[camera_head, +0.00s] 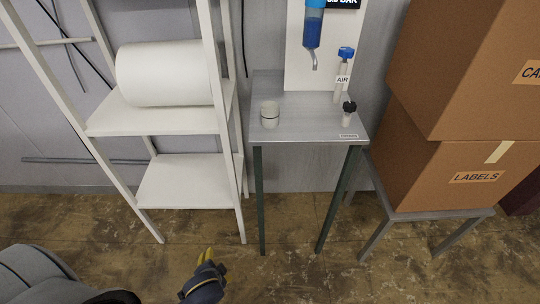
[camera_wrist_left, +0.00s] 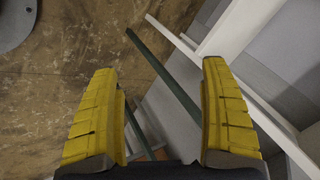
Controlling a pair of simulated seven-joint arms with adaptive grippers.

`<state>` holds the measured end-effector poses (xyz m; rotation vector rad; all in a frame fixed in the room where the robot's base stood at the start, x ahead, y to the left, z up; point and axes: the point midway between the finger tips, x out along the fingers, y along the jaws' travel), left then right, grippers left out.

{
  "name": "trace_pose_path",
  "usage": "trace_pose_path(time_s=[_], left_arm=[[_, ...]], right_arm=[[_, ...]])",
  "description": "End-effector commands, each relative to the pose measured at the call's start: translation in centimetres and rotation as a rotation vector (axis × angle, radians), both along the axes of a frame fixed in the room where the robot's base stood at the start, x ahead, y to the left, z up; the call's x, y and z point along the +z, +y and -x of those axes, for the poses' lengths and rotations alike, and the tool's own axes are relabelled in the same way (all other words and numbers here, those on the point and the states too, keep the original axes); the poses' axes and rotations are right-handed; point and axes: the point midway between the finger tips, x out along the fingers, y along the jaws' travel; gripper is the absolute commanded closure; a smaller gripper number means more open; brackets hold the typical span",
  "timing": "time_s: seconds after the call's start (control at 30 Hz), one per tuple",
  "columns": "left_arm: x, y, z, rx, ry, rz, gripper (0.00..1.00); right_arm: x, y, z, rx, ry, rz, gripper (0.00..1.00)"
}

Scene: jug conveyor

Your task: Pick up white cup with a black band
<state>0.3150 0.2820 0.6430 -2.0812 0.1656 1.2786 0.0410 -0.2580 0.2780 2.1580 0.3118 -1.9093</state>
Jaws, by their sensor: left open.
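The white cup with a black band (camera_head: 270,114) stands upright on the left part of a small grey table in the head view. My left gripper (camera_head: 208,256) is low at the bottom of the head view, well below and in front of the table, apart from the cup. In the left wrist view its two yellow fingers (camera_wrist_left: 161,115) are spread wide with nothing between them. The cup does not show in the left wrist view. My right gripper is not in view.
The grey table (camera_head: 300,128) also bears a black-topped item (camera_head: 348,112) and a blue-handled AIR valve (camera_head: 344,70). A white shelf (camera_head: 185,185) with a large white roll (camera_head: 168,73) stands left. Stacked cardboard boxes (camera_head: 440,165) stand right. The tabletop's front middle is clear.

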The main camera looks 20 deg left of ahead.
Motion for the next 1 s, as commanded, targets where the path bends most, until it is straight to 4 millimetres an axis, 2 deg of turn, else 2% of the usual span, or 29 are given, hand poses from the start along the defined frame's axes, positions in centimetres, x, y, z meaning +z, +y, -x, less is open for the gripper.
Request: trace_pose_path(time_s=[0.03, 0.17, 0.27, 0.3, 0.4, 0.57, 0.8, 1.0], left_arm=[[2.3, 0.4, -0.9, 0.004, -0.032, -0.007, 0.20], [8.0, 1.2, -3.1, 0.021, -0.114, -0.002, 0.20], [13.1, 1.5, -5.7, 0.035, -0.207, 0.031, 0.20], [15.3, 1.5, -7.1, 0.040, -0.251, 0.058, 0.20], [19.5, 1.3, -9.9, 0.048, -0.340, 0.129, 0.20], [25.7, 0.5, -14.3, 0.045, -0.463, 0.265, 0.20], [35.5, -1.0, -20.2, 0.019, -0.605, 0.512, 0.20], [41.9, -2.0, -22.7, -0.001, -0.652, 0.673, 0.20]], right_arm=[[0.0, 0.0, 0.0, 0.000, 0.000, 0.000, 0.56], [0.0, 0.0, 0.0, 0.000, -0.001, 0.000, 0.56], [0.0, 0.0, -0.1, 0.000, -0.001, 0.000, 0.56], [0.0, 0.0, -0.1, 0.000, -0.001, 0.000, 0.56], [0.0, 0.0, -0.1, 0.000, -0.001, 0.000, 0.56], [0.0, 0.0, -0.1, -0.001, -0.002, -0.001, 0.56], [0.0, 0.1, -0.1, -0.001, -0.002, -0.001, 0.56], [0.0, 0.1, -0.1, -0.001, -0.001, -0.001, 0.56]])
